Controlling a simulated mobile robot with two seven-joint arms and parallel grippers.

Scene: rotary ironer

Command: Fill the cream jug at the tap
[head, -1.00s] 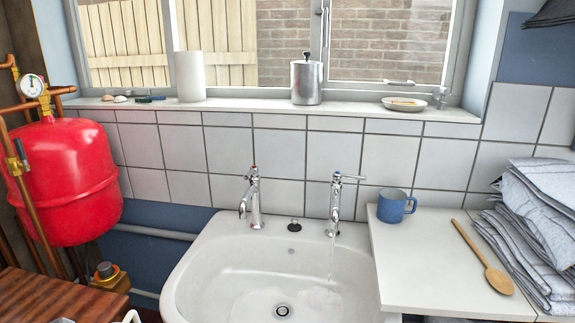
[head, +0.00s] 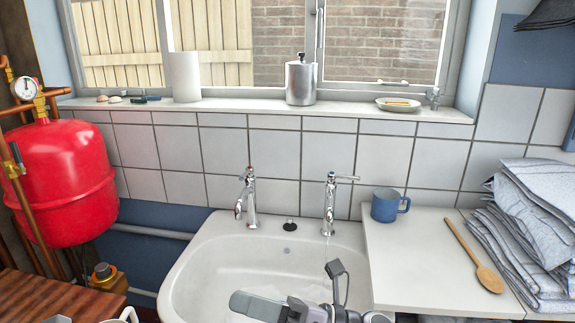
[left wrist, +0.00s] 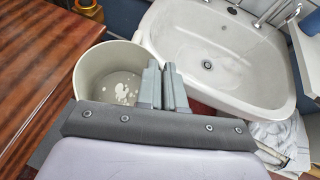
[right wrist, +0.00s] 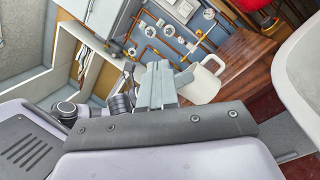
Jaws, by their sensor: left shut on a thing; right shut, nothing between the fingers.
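The cream jug (left wrist: 88,82) is in the left wrist view, its open mouth facing the camera; pale patches show inside, and I cannot tell if they are water or reflections. My left gripper (left wrist: 163,72) is shut on the jug at its side, beside the basin. The jug also shows in the right wrist view (right wrist: 204,84) and at the head view's bottom edge (head: 126,316). The right-hand tap (head: 331,198) has a blue mark and a thin stream falling from it. The left tap (head: 248,198) has a red mark. My right gripper (head: 240,303) is shut and empty over the basin's front.
The white basin (head: 190,275) has a dark plug (head: 289,227) on its back ledge. A blue mug (head: 386,205), a wooden spoon (head: 474,256) and folded cloths (head: 540,220) lie on the right counter (head: 415,270). A wooden top (head: 40,295) is at left.

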